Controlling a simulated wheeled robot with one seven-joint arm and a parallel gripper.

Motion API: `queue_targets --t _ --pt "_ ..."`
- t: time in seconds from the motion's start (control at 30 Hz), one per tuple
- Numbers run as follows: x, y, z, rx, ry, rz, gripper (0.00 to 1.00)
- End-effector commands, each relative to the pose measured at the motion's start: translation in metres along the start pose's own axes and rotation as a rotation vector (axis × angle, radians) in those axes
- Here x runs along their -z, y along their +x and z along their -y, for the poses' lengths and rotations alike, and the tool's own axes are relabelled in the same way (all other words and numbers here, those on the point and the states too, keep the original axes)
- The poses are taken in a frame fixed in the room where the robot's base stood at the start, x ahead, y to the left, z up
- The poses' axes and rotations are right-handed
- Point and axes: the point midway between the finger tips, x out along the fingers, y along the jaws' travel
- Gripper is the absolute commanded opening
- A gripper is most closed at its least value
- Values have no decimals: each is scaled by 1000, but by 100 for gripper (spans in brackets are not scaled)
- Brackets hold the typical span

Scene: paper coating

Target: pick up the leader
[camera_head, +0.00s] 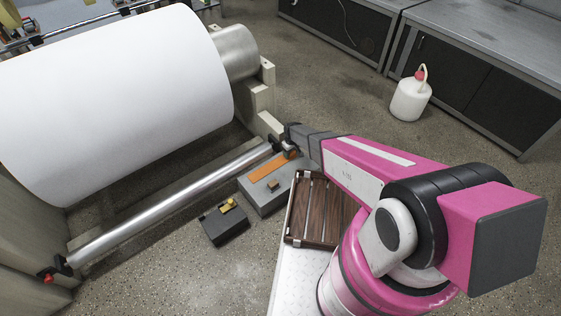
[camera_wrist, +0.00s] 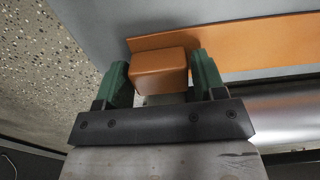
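The leader looks to be the flat orange strip (camera_head: 262,167) lying on a grey box on the floor in the head view. In the wrist view the orange strip (camera_wrist: 245,45) runs off to the right, with an orange block (camera_wrist: 160,72) at its near end. My gripper (camera_head: 290,150) is at the far end of the strip in the head view, low over the box. In the wrist view its green fingers (camera_wrist: 161,80) stand on both sides of the block, very close to it. Whether they press on it cannot be told.
The grey box (camera_head: 262,204) carries a small brown block (camera_head: 273,185). A dark box (camera_head: 224,226) with a yellow part stands beside it. A metal bar (camera_head: 165,205) and a large white roll (camera_head: 115,95) lie to the left. A wooden tray (camera_head: 296,213) is near my arm.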

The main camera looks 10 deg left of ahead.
Motion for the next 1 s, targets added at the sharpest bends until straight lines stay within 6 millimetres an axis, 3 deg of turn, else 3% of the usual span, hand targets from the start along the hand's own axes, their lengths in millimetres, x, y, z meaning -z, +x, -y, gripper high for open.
queue_targets --t 0.03,0.1,0.57,0.83,1.0 --pt "0 0 0 0 0 0 47" --pt "0 0 0 0 0 0 28" --pt "-1 -8 0 0 0 0 28" --pt "-2 -44 1 0 0 -1 28" --pt "18 -60 26 0 -3 -1 28"
